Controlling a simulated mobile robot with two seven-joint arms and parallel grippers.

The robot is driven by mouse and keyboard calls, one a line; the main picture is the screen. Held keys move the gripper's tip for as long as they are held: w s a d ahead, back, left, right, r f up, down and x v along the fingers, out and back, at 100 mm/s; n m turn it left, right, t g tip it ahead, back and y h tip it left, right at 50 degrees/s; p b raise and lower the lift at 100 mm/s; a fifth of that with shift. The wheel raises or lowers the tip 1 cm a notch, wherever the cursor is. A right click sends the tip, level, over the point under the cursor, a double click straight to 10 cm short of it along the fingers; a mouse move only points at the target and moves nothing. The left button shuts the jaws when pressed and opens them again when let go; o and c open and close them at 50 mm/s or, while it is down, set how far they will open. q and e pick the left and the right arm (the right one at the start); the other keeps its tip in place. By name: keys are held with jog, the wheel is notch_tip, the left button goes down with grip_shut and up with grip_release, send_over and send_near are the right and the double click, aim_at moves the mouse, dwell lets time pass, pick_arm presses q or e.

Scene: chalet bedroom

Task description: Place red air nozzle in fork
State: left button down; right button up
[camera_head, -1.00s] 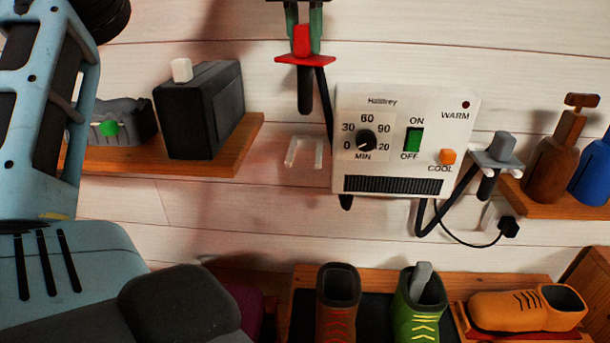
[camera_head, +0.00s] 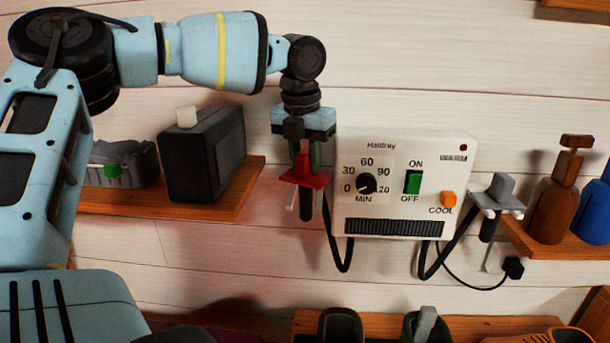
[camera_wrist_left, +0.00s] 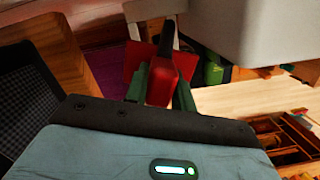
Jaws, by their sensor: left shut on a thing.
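My left gripper (camera_head: 304,158) points down and is shut on the red air nozzle (camera_head: 305,180), a red block with a flat red flange and a black tube below. The left wrist view shows the red nozzle (camera_wrist_left: 162,82) between the green fingers. The white fork (camera_head: 290,198) is on the wall left of the white dryer box. Most of it is hidden behind the nozzle; only a white prong shows. The nozzle is in front of or at the fork; I cannot tell whether it touches. My right gripper is not in view.
The dryer box (camera_head: 400,215) is close to the right of my left gripper. A grey nozzle (camera_head: 498,190) rests in another fork to its right. A wooden shelf (camera_head: 232,200) with a black box (camera_head: 205,155) is at left. Brown and blue bottles (camera_head: 550,205) stand at right.

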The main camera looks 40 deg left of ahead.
aim_at(305, 175)
pick_arm(q)
jog(key=shift+f, duration=1.7)
jog(key=shift+f, duration=0.15)
jog(key=c, duration=1.2)
grip_release()
jog(key=shift+o, duration=0.2)
jog(key=r, duration=0.4)
jog(key=s+r, duration=0.1)
jog(key=r, duration=0.7)
jog(key=shift+s+d+r, duration=0.15)
jog(key=shift+s+d, duration=0.05)
jog(key=shift+s, duration=0.05)
